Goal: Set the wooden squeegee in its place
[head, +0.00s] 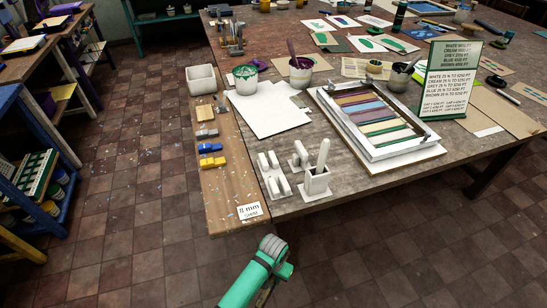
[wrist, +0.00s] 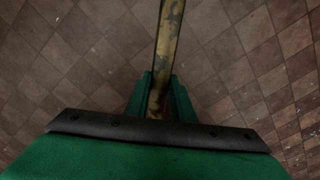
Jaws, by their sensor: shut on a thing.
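In the wrist view my gripper (wrist: 161,92) is shut on the wooden squeegee (wrist: 168,40), a long narrow yellow-brown strip with dark blotches. It runs from between the green fingers to the top edge of the picture. In the head view my green arm is at the bottom, in front of the table, over the floor; a small brown part of the squeegee (head: 265,297) shows below it, the rest hidden. White holders stand on the table's near corner: a low one with upright posts (head: 273,177) and a smaller one (head: 299,157).
The hinged screen frame (head: 432,150) lies to the right, with a green sign (head: 447,80) behind. A wooden board (head: 222,190) with coloured blocks lines the left edge.

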